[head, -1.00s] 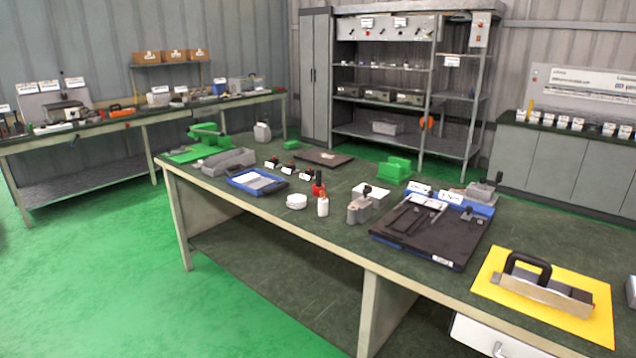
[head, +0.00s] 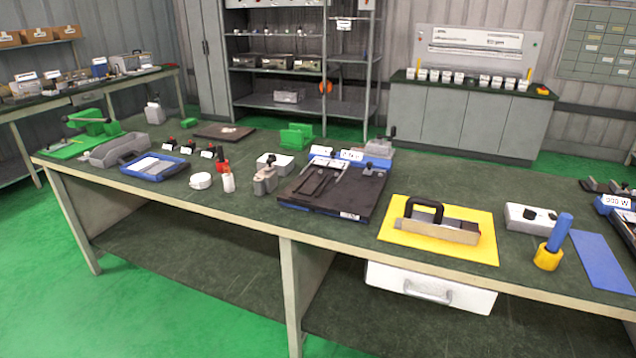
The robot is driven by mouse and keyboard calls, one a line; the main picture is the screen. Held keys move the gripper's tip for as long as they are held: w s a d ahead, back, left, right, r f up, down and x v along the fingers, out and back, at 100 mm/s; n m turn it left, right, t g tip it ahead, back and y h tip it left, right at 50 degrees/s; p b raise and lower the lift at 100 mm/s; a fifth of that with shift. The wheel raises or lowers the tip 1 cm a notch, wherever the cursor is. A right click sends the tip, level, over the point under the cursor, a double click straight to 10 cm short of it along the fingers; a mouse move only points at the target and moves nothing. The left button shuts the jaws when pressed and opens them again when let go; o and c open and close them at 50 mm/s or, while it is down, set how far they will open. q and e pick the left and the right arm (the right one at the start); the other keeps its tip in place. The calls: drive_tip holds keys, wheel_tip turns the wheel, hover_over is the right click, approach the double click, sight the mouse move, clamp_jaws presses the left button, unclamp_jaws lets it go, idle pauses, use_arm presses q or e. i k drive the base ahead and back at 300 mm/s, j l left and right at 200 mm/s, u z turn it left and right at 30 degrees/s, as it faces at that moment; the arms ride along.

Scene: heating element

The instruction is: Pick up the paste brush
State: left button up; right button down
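A thing with a blue handle (head: 560,232) stands tilted a little to the right in a round yellow base (head: 547,258), near the front edge of the bench at the right. It may be the paste brush, but no bristles show and I cannot tell for sure. A small white bottle (head: 228,183) and a red item (head: 222,163) stand farther left on the bench. Neither of my grippers is in view.
The long dark green bench (head: 340,232) runs across the view. A yellow mat (head: 393,235) bears a black-handled tool (head: 440,228). A blue mat (head: 600,262) lies at the right, and a white drawer (head: 430,287) hangs below. Green floor in front is clear.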

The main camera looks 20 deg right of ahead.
sight(220, 148)
drive_tip(key=i+j+z, duration=0.1)
drive_tip(key=i+j, duration=0.2)
drive_tip(key=i+j+z, duration=0.1)
drive_tip(key=i+j, duration=0.2)
drive_tip(key=j, duration=0.2)
drive_tip(key=i+j+z, duration=0.15)
drive_tip(key=i+j, duration=0.15)
drive_tip(key=j, duration=0.1)
